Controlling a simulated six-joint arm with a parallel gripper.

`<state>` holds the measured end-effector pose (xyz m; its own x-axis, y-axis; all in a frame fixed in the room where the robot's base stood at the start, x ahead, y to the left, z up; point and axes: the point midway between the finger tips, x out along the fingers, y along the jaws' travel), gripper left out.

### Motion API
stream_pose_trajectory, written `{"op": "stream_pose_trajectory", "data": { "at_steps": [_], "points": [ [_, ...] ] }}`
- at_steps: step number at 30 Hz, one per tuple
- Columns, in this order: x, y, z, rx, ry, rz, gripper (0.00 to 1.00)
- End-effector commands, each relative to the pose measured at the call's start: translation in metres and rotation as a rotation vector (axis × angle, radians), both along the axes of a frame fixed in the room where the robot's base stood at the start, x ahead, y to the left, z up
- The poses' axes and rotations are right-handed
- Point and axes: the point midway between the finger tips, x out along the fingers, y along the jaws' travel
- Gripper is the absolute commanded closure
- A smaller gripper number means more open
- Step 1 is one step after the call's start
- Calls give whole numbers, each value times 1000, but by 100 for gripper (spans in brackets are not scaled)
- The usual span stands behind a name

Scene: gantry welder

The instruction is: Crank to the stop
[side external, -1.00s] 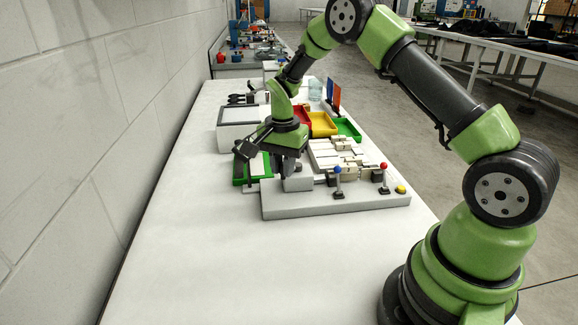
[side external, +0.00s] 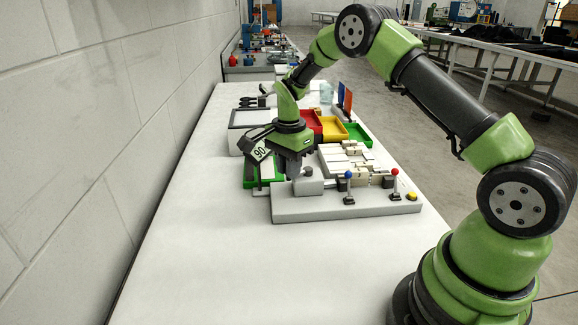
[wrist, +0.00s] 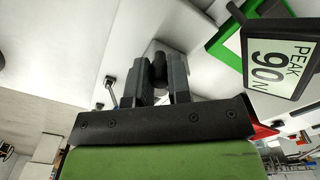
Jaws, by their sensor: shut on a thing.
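The gantry welder's fixture is a grey base (side external: 345,206) on the white bench. A light grey block (side external: 309,186) stands at its left end. My gripper (side external: 294,172) points down beside this block. In the wrist view my gripper (wrist: 160,80) has its two dark fingers closed around a small dark round knob (wrist: 159,66), which looks like the crank handle. The crank arm and any stop are hidden or too small to make out. A blue-knobbed lever (side external: 348,184) and a red-knobbed lever (side external: 395,184) stand upright on the base. A yellow button (side external: 412,196) sits at its right end.
Pale fixture parts (side external: 345,160) lie behind the levers. Red, yellow (side external: 333,131) and green (side external: 358,134) trays stand farther back. A green-framed item (side external: 250,172) lies close left of my gripper. My wrist display (wrist: 272,55) reads PEAK 90 N. The front bench is clear.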

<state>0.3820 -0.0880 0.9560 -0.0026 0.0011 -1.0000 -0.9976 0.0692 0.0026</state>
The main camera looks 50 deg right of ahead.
Motion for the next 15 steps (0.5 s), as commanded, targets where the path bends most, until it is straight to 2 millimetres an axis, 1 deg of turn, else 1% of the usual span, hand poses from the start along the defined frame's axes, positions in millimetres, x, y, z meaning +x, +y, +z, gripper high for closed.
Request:
{"op": "stream_pose_trajectory", "data": {
  "at_steps": [2,3,5,6,13,15],
  "points": [
    [2,-2,1,-4,-9,1,100],
    [2,-2,1,-5,-9,1,75],
    [2,-2,1,-4,-9,2,61],
    [1,-1,1,-4,-8,2,56],
    [1,-1,1,-2,-4,2,56],
    [1,-1,3,-2,-5,1,56]
  ]
}}
